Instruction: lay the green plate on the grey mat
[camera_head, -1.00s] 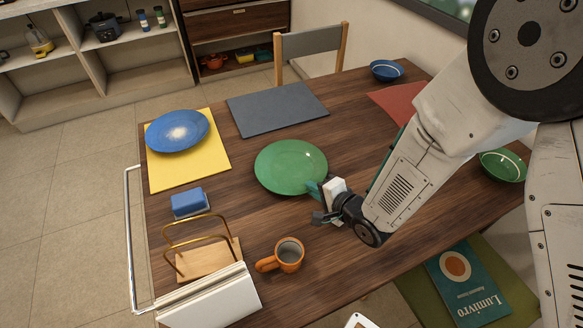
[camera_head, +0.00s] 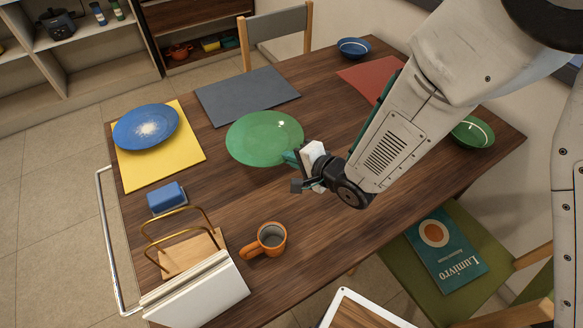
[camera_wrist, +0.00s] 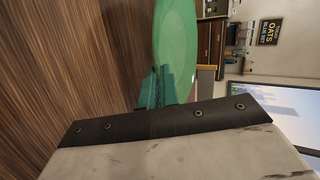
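The green plate (camera_head: 262,136) is held by its near right rim in my gripper (camera_head: 291,158) and appears to hang slightly above the wooden table, roughly level. In the wrist view the plate (camera_wrist: 176,45) shows nearly edge-on, with the teal fingertips (camera_wrist: 164,88) closed at its rim. The grip itself is partly hidden. The grey mat (camera_head: 248,95) lies bare and flat behind the plate, towards the chair at the far side.
A blue plate (camera_head: 131,136) rests on a yellow mat (camera_head: 150,177) to the left. A blue butter dish (camera_head: 166,197), a wooden rack (camera_head: 193,256) and an orange mug (camera_head: 266,241) stand nearer. A red mat (camera_head: 371,75), blue bowl (camera_head: 354,47) and green bowl (camera_head: 472,131) are right.

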